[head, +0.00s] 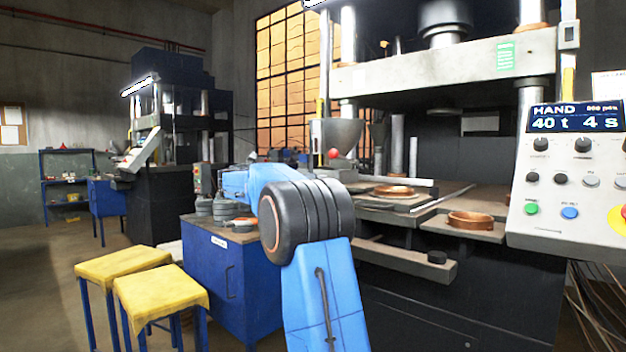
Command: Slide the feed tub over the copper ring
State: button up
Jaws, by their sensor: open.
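The feed tub (336,133) seems to be the grey, tapered hopper at the back left of the big press, beside a red ball knob (333,153). A copper ring (394,190) lies on a plate of the press bed, to the right of and nearer than the tub. The tub is apart from this ring, not above it. A second, larger copper-coloured ring (470,219) sits on a ledge at the front right. My blue arm reaches up from the bottom and bends away to the left, short of the tub. My gripper cannot be made out.
A blue cabinet (232,290) with grey discs (205,205) on top stands left of my arm. Two yellow stools (160,297) are at the front left. The control panel (572,180) stands at the right. A metal rod (441,199) lies across the bed.

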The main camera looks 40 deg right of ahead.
send_near(329, 176)
jog(key=shift+s+d, duration=0.1)
jog(key=shift+d, duration=1.2)
jog(key=shift+f, duration=0.1)
grip_shut()
